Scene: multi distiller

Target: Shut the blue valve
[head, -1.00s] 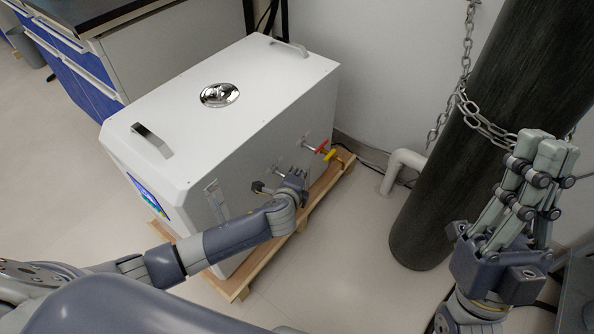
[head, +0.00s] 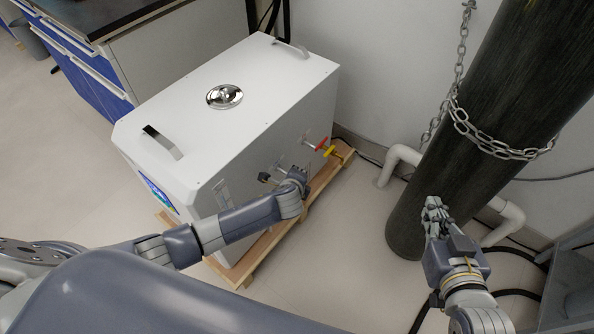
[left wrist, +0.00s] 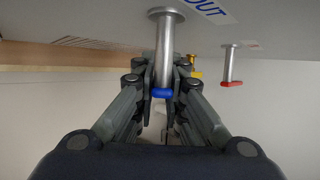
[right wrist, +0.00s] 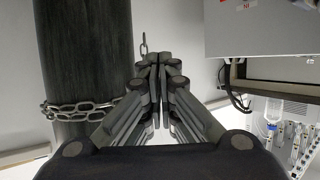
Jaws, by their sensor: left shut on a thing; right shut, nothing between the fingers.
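The blue valve (left wrist: 162,93) is a small blue handle on a metal pipe that comes out of the distiller's side, near blue "OUT" lettering. My left gripper (left wrist: 164,75) has its fingers on both sides of this valve and is shut on it. In the head view my left gripper (head: 298,180) is at the side of the white distiller (head: 245,120) and hides the blue valve. My right gripper (head: 434,207) is shut and empty in front of the dark cylinder. It also shows shut in the right wrist view (right wrist: 158,62).
A red valve (head: 321,143) and a yellow valve (head: 329,152) sit farther along the same side. The distiller stands on a wooden pallet (head: 240,277). A chained dark gas cylinder (head: 490,100) and white pipes (head: 397,155) are at right. Floor between is clear (head: 345,235).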

